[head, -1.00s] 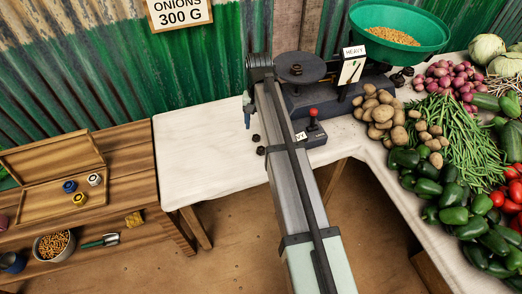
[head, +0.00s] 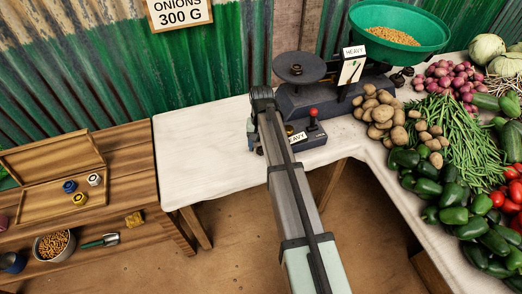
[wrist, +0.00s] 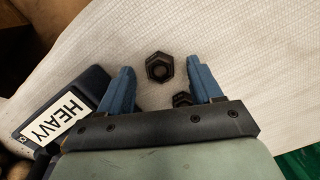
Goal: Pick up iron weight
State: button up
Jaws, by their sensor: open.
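My gripper (head: 251,138) is low over the white cloth of the stall table, in front of the scale. In the wrist view, my gripper (wrist: 160,78) is open, its two blue fingers apart. A dark hexagonal iron weight (wrist: 159,67) with a round centre lies on the cloth in the gap near the fingertips, not gripped. A second dark weight (wrist: 182,99) lies nearer the palm by the right finger, partly hidden by the gripper. In the head view my arm covers most of this spot. Another dark weight (head: 296,69) sits on the scale's flat plate.
The scale (head: 312,101) stands behind, with a green pan (head: 400,32) of grain. A dark box (wrist: 58,110) labelled HEAVY is close left of my fingers in the wrist view. Potatoes (head: 378,113) lie to the right. The cloth (head: 200,145) to the left is clear.

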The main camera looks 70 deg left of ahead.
jog(key=shift+f, duration=0.3)
jog(key=shift+c, duration=0.5)
jog(key=c, duration=1.1)
